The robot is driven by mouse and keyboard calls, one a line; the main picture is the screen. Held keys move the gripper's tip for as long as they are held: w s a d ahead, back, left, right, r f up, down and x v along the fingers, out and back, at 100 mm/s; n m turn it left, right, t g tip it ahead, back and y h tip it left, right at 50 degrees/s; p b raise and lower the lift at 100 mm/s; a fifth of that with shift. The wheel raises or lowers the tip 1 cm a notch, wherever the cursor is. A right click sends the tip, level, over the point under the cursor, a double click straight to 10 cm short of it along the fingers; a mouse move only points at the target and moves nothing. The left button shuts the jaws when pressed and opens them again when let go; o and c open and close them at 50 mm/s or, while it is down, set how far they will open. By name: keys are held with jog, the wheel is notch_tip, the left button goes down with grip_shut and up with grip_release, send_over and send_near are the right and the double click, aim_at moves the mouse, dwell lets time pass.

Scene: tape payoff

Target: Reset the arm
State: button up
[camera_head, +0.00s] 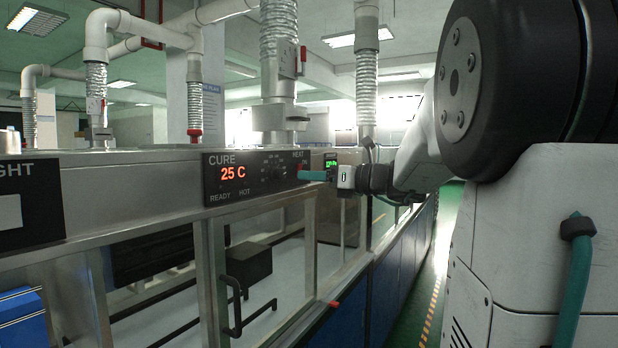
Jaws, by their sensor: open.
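My arm comes in from the right and reaches across the front of a metal cabinet. My gripper (308,175) is at the arm's far end, with its teal fingers pointing left, close to the right end of the black CURE panel (240,190). The fingers appear edge-on and overlap, so the gap between them is hard to see. I see nothing held in them. I cannot tell whether the fingertips touch the panel. The panel reads 25 C in red digits, with a round knob (277,173) and a HEAT label.
The cabinet has glass doors with a black handle (234,305); a dark box (245,263) stands inside. Grey ducts (278,60) rise above it. A second black panel (30,205) is at the left. The green aisle floor (410,290) is open beyond the cabinet.

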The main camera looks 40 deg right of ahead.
dwell(0.5)
jog(key=s+a+f+n+g, duration=0.5)
jog(key=a+f+n, duration=0.2)
jog(key=f+n, duration=0.2)
jog(key=s+a+f+n+g, duration=0.6)
jog(key=a+f+n, duration=0.1)
jog(key=f+n, duration=0.1)
jog(key=s+a+f+n+g+h, duration=0.2)
jog(key=s+a+f+n+h, duration=0.1)
jog(key=s+n, duration=0.5)
jog(key=s+a+f+n+g+h, duration=0.2)
jog(key=s+a+f+n+h, duration=0.2)
jog(key=s+n, duration=0.4)
jog(key=shift+a+f, duration=0.3)
jog(key=shift+a, duration=0.55)
